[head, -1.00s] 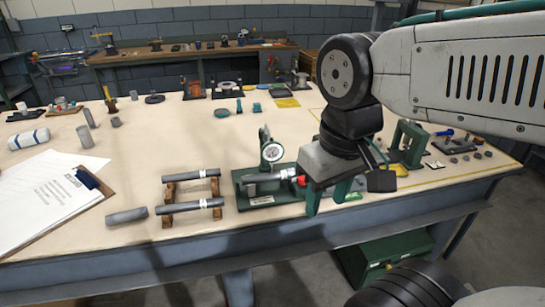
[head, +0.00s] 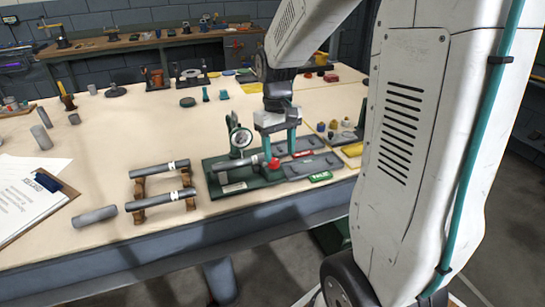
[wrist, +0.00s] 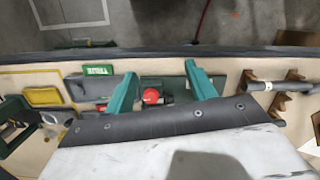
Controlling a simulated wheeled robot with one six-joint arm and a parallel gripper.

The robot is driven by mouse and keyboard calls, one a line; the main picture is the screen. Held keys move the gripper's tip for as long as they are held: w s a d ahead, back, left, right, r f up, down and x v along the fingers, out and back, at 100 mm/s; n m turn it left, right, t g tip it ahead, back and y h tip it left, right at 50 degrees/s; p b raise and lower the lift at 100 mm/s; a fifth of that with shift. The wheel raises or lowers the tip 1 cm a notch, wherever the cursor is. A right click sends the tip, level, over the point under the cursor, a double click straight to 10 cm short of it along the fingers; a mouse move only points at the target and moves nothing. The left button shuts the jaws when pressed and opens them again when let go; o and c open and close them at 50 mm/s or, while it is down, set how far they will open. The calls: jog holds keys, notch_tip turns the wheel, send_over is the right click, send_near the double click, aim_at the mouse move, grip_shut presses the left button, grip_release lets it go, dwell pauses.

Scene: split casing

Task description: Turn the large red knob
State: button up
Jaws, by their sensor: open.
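The red knob (head: 274,164) sits at the right end of a grey cylinder (head: 237,162) on a green fixture (head: 215,184) with a round dial gauge (head: 241,138). My gripper (head: 280,157) points down over the fixture's right part, with its green fingers close to the knob. In the wrist view the red knob (wrist: 151,96) shows between the two spread fingers of my gripper (wrist: 161,69), nearer the left one. No contact with the knob is visible. The gripper is open and empty.
Left of the fixture, grey rods (head: 160,170) lie on wooden stands, with a loose cylinder (head: 95,216) and a clipboard (head: 35,205) beyond. The table's front edge is close.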

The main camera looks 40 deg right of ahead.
jog(key=w+d+f, duration=0.4)
jog(key=w, duration=0.1)
jog(key=n+t, duration=0.2)
send_over(274, 160)
jog(key=shift+r+h, duration=0.3)
jog(key=shift+r, duration=0.15)
jog(key=shift+f+n, duration=0.15)
jog(key=shift+n, duration=0.15)
notch_tip(274, 160, down, 7)
jog(key=shift+a+f, duration=0.1)
jog(key=shift+f, duration=0.1)
jog(key=c, duration=1)
